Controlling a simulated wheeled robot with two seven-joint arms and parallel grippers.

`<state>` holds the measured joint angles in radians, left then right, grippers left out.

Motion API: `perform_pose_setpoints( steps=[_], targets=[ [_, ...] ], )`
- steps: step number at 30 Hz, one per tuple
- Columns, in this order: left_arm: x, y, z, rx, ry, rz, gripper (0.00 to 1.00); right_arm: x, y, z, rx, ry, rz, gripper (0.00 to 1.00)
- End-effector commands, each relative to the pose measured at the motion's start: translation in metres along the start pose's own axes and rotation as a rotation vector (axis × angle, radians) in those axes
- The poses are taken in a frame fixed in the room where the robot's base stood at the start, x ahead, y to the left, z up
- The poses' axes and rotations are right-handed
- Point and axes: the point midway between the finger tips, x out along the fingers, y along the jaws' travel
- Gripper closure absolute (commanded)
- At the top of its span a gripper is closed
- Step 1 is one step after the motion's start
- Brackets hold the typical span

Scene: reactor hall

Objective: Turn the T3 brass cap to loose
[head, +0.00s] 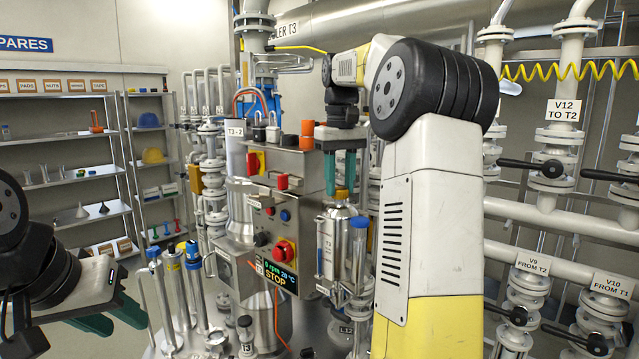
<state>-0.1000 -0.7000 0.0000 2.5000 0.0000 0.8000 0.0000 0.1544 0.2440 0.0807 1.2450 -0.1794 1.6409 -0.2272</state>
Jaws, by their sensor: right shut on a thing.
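The brass cap (342,194) sits on top of a steel vessel (327,250) with a small label that seems to read T3, at the right side of the control box. My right gripper (342,184) points straight down from above, its green fingers shut on the brass cap. The fingers cover the cap's upper part, so its turn angle cannot be read. My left gripper (110,318) is low at the left edge, far from the vessel; its two green fingers stand apart with nothing visible between them.
Blue-topped cylinders (195,285) stand further left. Spares shelves (65,180) line the left wall. Valves and white pipes (550,165) fill the right.

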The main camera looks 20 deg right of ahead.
Motion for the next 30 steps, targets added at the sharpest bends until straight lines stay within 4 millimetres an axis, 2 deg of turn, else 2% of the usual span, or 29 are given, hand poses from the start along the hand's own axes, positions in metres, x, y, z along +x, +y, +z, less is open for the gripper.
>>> perform_pose_setpoints(
  steps=[20,21,23,30],
  targets=[
    [0.0,0.0,0.0,0.0,0.0,0.0,0.64,-0.0018,0.0004,-0.001,-0.058,0.007,0.002,1.0],
    [0.0,0.0,0.0,0.0,0.0,0.0,0.64,-0.0018,0.0004,-0.001,-0.058,0.007,0.002,0.59],
    [0.0,0.0,0.0,0.0,0.0,0.0,0.64,-0.0016,0.0003,-0.0008,-0.058,0.006,0.002,0.47],
    [0.0,0.0,0.0,0.0,0.0,0.0,0.64,-0.0007,0.0001,-0.0004,-0.057,0.003,0.001,0.45]
  ],
)
